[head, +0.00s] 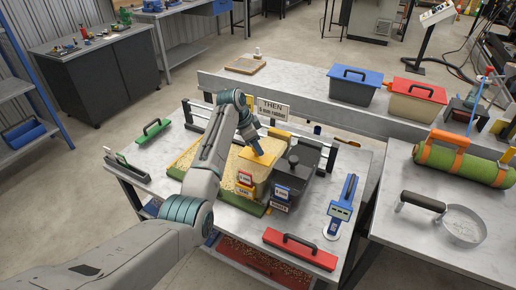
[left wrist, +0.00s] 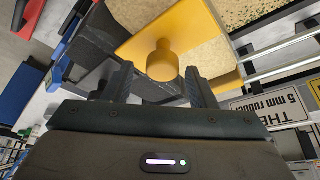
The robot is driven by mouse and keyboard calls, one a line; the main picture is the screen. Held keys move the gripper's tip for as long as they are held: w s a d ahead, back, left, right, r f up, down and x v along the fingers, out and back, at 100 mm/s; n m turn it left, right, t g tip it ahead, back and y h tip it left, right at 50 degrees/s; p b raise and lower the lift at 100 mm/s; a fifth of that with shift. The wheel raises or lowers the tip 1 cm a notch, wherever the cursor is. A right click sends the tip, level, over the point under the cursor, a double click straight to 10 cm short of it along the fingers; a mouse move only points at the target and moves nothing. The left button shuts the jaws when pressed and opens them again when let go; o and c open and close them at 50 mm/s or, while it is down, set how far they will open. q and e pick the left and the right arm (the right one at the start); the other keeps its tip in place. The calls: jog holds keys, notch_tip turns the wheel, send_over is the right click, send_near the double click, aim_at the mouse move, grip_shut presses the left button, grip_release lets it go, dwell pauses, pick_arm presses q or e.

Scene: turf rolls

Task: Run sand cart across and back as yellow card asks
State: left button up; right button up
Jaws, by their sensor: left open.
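The sand cart (head: 257,168) is a pale tan box with a yellow top, standing on the turf bed (head: 190,158) beside a dark grey cart (head: 300,165). Its front carries small cards, the lower one yellow and seeming to read SAND. In the left wrist view its yellow knob (left wrist: 162,62) stands upright from a yellow plate. My left gripper (head: 255,148) is open over it; the fingers (left wrist: 160,82) flank the knob's line without visible contact. A cream card (head: 272,108) behind reads "THEN 5 mm rubber". My right gripper is out of view.
Rails with dark end posts flank the bed. A green-handled tool (head: 152,131), a blue gauge (head: 341,207) and a red-handled block (head: 300,249) lie around it. Blue-lidded (head: 354,87) and red-lidded (head: 416,98) bins stand behind. A green roll (head: 462,162) lies right.

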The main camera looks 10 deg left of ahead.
pick_arm(q)
jog(key=b+v, duration=0.2)
jog(key=v, duration=0.6)
jog(key=shift+r, duration=0.4)
jog(key=shift+s+d, duration=0.1)
